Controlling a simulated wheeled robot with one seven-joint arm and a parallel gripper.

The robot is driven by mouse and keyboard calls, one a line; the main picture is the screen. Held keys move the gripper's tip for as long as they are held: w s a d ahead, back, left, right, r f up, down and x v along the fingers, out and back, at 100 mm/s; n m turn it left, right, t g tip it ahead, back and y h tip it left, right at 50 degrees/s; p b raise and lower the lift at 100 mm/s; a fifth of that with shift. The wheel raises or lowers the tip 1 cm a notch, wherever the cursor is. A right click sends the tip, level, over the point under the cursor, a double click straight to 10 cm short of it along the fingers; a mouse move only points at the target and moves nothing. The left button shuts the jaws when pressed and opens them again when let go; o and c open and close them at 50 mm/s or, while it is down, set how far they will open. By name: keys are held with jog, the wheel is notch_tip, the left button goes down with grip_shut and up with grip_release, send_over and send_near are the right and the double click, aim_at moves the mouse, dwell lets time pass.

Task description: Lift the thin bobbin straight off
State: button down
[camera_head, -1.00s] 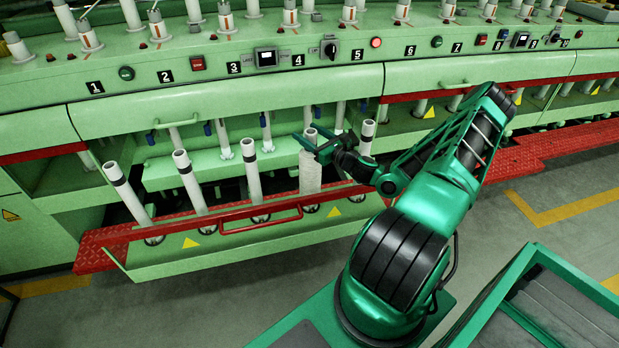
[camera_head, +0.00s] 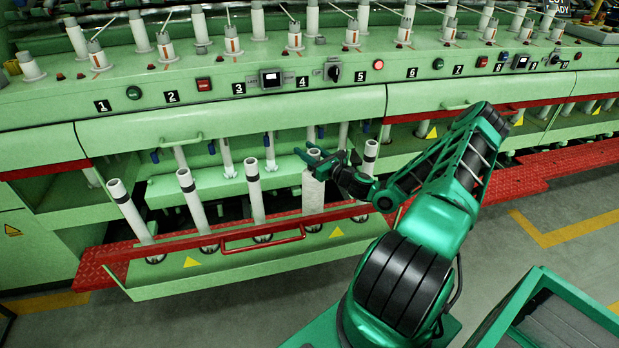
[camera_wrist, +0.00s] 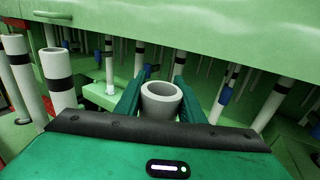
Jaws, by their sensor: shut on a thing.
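The thin bobbin (camera_head: 313,194) is a pale tube with a whitish, slightly rough layer on its body. It stands nearly upright in the row on the open tray, second from the right. My gripper (camera_head: 314,162) is shut on its upper part, reaching in from the right. In the wrist view, the bobbin's hollow top (camera_wrist: 161,92) sits between the two green fingers. The bobbin's lower end is at the tray; I cannot tell whether it is clear of its seat.
Bare tubes with black bands stand close by: one (camera_head: 255,190) to the left, one (camera_head: 370,158) to the right. A red handle rail (camera_head: 262,243) runs along the tray front. The green machine panel (camera_head: 300,100) overhangs behind.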

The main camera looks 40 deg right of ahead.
notch_tip(320, 180, up, 27)
jog(key=shift+r, duration=0.15)
dwell(2.8)
dwell(0.3)
